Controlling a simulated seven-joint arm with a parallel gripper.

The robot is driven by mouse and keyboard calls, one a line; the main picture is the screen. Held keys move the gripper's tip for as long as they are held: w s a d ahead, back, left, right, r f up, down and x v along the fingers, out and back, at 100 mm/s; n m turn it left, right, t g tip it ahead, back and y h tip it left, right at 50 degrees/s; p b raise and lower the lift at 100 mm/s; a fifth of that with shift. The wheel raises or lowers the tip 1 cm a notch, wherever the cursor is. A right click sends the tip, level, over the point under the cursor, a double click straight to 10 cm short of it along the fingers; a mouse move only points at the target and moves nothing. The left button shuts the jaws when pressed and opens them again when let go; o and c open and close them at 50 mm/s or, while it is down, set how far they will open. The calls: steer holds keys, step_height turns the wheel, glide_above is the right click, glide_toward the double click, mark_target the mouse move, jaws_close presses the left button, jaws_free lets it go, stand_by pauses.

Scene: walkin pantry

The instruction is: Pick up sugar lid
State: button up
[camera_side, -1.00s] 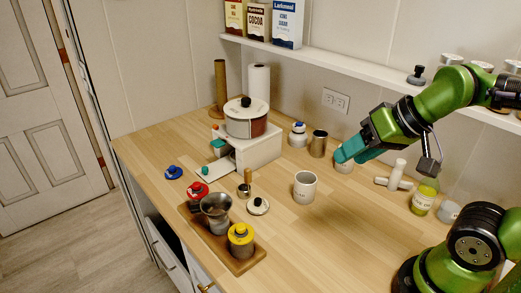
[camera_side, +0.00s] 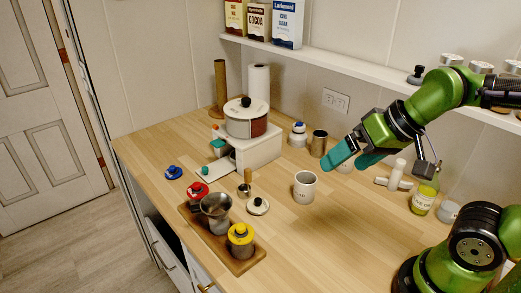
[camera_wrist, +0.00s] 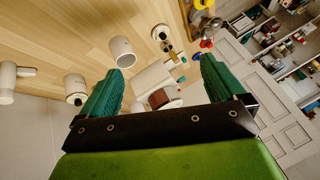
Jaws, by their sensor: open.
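A round white lid with a black knob (camera_side: 258,205) lies on the wooden counter, left of an open white canister (camera_side: 305,187). I take it for the sugar lid; the canister's lettering is too small to read surely. The lid also shows near the top of the wrist view (camera_wrist: 160,32), with the canister (camera_wrist: 122,52) to its left. My gripper (camera_side: 344,162) has teal fingers spread apart with nothing between them. It is above the counter, to the right of the canister and apart from the lid. Both fingers show in the wrist view (camera_wrist: 161,66).
A white stand (camera_side: 260,150) bears a pot. Another white canister (camera_side: 345,167) is partly hidden behind my fingers. The counter in front of the open canister is clear.

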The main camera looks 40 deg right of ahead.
steer(key=w+a+f+n+g, duration=0.1)
steer(key=w+a+f+g, duration=0.2)
steer(key=w+a, duration=0.15)
steer(key=m+h, duration=0.2)
steer(key=h, duration=0.2)
glide_toward(258, 200)
steer(key=x, duration=0.9)
steer(key=shift+f, duration=0.4)
steer(key=c, duration=1.1)
steer(key=shift+r, duration=0.2)
